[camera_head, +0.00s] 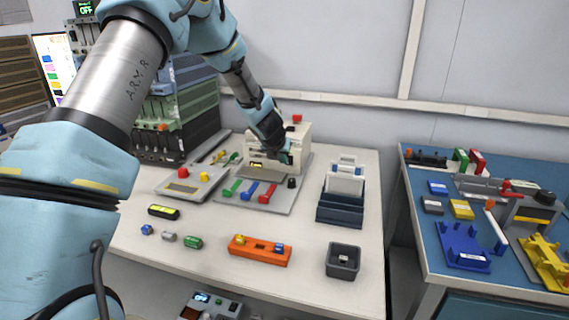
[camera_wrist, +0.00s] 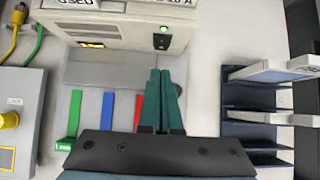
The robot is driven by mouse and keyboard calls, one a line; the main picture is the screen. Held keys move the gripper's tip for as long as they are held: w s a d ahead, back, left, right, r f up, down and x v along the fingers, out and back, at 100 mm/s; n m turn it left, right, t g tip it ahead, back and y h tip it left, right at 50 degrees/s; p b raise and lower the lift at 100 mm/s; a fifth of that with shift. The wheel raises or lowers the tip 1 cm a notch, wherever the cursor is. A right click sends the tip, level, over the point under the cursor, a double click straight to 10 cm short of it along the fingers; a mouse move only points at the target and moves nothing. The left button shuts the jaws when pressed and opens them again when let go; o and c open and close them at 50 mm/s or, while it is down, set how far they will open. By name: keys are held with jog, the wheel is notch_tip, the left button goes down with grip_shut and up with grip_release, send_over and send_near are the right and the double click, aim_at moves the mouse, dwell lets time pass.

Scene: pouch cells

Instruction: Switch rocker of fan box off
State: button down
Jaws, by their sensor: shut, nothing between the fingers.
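A cream box (camera_head: 298,140) with a red part on top stands at the back of the table. In the wrist view the box (camera_wrist: 120,33) shows a small dark rocker (camera_wrist: 161,42) below a lit green lamp (camera_wrist: 164,29). No label reading fan is legible on it, so I cannot be sure that it is the fan box. The rocker's position is too small to tell. My gripper (camera_head: 287,158) is in front of the box's right part. In the wrist view its teal fingers (camera_wrist: 163,74) are shut and empty, pointing toward the rocker, with a visible gap below it.
Green, blue and red levers (camera_head: 249,190) lie on the grey plate in front of the box. A dark blue rack (camera_head: 340,212) stands to the right. A grey panel with red and yellow buttons (camera_head: 183,173) is to the left. A green-lit display (camera_head: 83,8) reads OFF.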

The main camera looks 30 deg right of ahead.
jog(key=v, duration=0.8)
jog(key=shift+a+r, duration=0.15)
jog(key=shift+r, duration=0.15)
jog(key=shift+s, duration=0.1)
